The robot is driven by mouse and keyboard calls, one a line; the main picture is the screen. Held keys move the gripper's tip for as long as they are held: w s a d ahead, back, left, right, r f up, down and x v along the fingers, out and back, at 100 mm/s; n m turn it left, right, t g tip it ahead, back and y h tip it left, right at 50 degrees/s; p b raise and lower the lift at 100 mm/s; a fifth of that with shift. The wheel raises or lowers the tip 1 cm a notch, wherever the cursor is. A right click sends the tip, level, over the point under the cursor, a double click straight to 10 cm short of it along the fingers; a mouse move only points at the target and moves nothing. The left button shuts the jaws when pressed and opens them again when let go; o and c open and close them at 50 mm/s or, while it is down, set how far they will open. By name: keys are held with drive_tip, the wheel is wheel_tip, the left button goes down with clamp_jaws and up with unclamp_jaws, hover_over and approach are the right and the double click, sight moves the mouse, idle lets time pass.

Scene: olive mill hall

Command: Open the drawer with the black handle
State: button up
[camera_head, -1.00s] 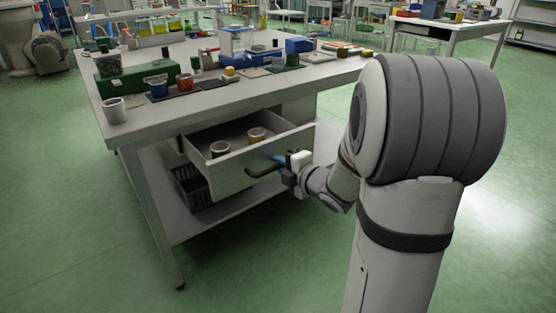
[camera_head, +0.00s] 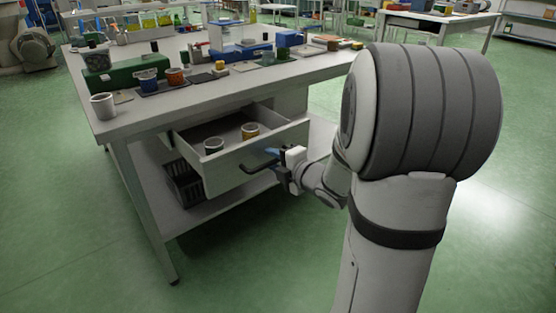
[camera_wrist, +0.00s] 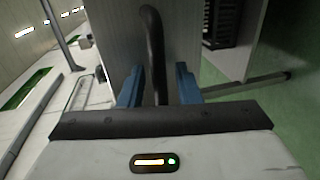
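The drawer (camera_head: 240,166) under the white workbench (camera_head: 128,126) is pulled out, with its inside visible. Two cups stand in it: a grey-white one (camera_head: 213,146) and a yellow one (camera_head: 250,131). Its black handle (camera_head: 258,165) is a bar on the front panel. My gripper (camera_head: 275,158) is at the right part of this handle. In the wrist view, the black handle (camera_wrist: 152,45) runs between the two blue fingers of my gripper (camera_wrist: 159,86). A gap shows on each side of the bar, so the fingers stand open around it.
A dark crate (camera_head: 185,186) sits on the lower shelf below the drawer. A white cup (camera_head: 103,106), a green case (camera_head: 125,74) and several jars stand on the benchtop. Green floor in front of the bench is clear. Another table (camera_head: 440,22) stands at the back right.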

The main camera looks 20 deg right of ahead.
drive_tip(key=p+v, duration=0.2)
drive_tip(key=v, duration=0.5)
drive_tip(key=shift+s, duration=0.4)
drive_tip(key=shift+d+r, duration=0.1)
wheel_tip(320, 180, up, 18)
drive_tip(key=s+d+m+g+h+p, duration=0.15)
drive_tip(key=m+g+h+p, duration=0.5)
drive_tip(key=m+p, duration=0.95)
drive_tip(key=s+a+r+m+g+p, duration=0.2)
drive_tip(key=s+a+r+m+p, duration=0.1)
drive_tip(key=s+a+r+p, duration=0.3)
drive_tip(key=s+a+r+m+g+y+p, duration=0.1)
drive_tip(key=s+a+r+m+g+p, duration=0.1)
drive_tip(key=s+a+r+p, duration=0.3)
drive_tip(key=s+r+g+p, duration=0.1)
drive_tip(key=s+r+p, duration=0.2)
drive_tip(key=s+p, duration=0.2)
drive_tip(key=shift+a+r+m+g+p, duration=0.25)
drive_tip(key=shift+a+m+g+p, duration=0.15)
drive_tip(key=shift+p, duration=0.7)
